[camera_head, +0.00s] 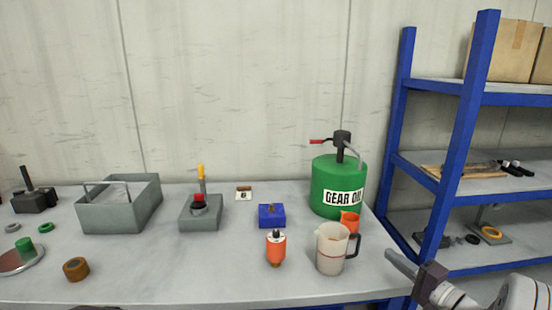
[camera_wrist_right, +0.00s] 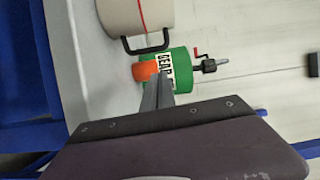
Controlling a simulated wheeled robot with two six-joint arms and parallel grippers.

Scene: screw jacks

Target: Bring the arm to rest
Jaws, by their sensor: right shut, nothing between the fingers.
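My right gripper (camera_head: 402,262) comes in from the lower right in the head view, beside the right front edge of the bench, to the right of the clear measuring jug. Its fingers are together and hold nothing. In the right wrist view the shut fingers (camera_wrist_right: 157,95) point toward the orange cup and the green gear oil drum, apart from both as far as I can tell. My left gripper does not show; a dark shape at the bottom edge of the head view is too small to tell.
The jug (camera_head: 330,248), orange cup (camera_head: 350,221) and green drum (camera_head: 338,186) stand at the bench's right end. An orange-bodied item (camera_head: 276,248), blue block (camera_head: 271,215) and grey tray (camera_head: 120,216) stand further left. Blue shelving (camera_head: 462,140) rises on the right. The bench's front middle is clear.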

